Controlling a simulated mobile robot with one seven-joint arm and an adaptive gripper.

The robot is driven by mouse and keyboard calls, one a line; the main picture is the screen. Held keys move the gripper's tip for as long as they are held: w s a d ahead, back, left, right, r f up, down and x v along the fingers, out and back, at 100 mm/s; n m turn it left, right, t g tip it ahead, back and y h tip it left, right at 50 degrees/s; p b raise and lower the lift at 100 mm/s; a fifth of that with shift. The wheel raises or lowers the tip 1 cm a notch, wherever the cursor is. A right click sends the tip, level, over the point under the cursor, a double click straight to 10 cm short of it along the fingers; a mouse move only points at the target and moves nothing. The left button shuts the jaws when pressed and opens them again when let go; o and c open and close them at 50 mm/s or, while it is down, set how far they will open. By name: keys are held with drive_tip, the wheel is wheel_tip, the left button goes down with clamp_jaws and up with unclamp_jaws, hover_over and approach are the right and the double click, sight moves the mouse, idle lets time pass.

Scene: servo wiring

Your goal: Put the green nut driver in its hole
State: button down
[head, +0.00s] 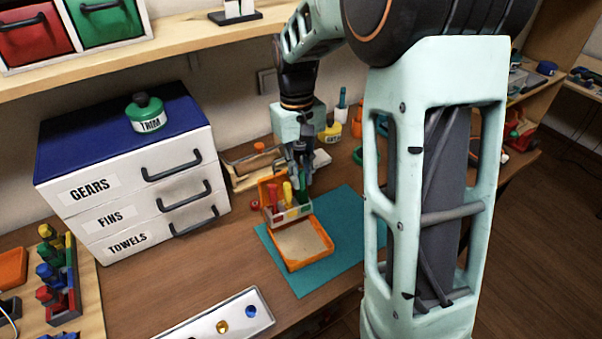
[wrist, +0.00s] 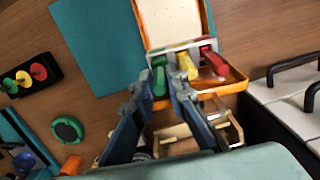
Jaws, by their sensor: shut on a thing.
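The green nut driver (head: 304,194) is upright at the right end of a small grey rack (head: 287,214) in the head view. In the wrist view the green handle (wrist: 159,83) is between my fingertips. My gripper (head: 301,160) points down from above and is shut on the green nut driver. Yellow (head: 288,194) and red (head: 272,196) drivers stand in the same rack beside it; both also show in the wrist view. The green driver's lower end is hidden, so I cannot tell how deep it sits in the hole.
The rack is part of an open orange case (head: 303,264) on a teal mat (head: 345,215). A white drawer unit (head: 130,190) stands to the left. A wooden tray (head: 250,165) lies behind the case. Bare mat surrounds the case's front and right side.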

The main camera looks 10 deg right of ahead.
drive_tip(key=shift+f+b, duration=0.35)
drive_tip(key=shift+f, duration=0.3)
drive_tip(key=c, duration=1.8)
unclamp_jaws()
drive_tip(key=shift+o, duration=0.4)
drive_tip(key=o, duration=0.3)
drive_tip(key=shift+o, duration=0.2)
drive_tip(key=shift+w+r+p, duration=0.15)
drive_tip(key=shift+r+p, duration=1.35)
drive_tip(key=shift+r, duration=0.3)
drive_tip(key=shift+w+r+p, duration=0.1)
drive_tip(key=shift+r+p, duration=1.35)
drive_tip(key=shift+r, duration=0.3)
